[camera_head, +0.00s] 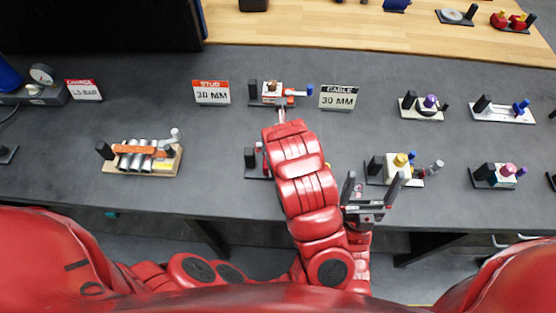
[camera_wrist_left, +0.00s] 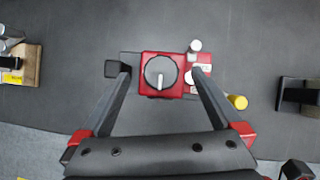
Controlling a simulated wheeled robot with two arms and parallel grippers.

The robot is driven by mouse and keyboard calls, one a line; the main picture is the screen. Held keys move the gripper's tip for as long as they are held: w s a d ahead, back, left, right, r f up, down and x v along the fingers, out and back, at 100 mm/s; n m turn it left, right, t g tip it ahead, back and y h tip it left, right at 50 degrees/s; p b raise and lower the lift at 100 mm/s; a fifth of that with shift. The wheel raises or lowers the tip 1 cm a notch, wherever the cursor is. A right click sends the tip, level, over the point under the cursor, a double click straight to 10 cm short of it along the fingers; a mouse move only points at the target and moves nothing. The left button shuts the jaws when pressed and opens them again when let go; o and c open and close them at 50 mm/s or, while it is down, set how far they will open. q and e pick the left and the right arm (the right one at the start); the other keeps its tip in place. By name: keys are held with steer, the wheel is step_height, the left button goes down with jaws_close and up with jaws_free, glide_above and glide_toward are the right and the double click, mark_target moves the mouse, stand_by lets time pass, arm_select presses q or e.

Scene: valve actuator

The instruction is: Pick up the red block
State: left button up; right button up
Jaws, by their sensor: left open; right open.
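The red block (camera_wrist_left: 182,62) sits on a dark base plate in the left wrist view, with a round grey disc and a pale handle on its top. In the head view only a sliver of this fixture (camera_head: 251,158) shows beside my left arm. My left gripper (camera_wrist_left: 161,70) is open above the block, one finger on each side. My right gripper (camera_head: 375,190) is open and empty near the table's front edge.
A fixture with a yellow knob (camera_head: 401,160) stands just beyond my right gripper. An orange-barred fixture on a wooden base (camera_head: 112,168) is at left. The stud sign (camera_head: 211,92) and cable sign (camera_head: 338,97) stand behind. Grey table (camera_head: 220,135) is clear between fixtures.

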arm_select(q)
steer(key=x, duration=0.5)
steer(key=shift+s+d, duration=0.1)
steer(key=shift+s, duration=0.05)
steer(key=shift+c, duration=0.3)
jaws_close()
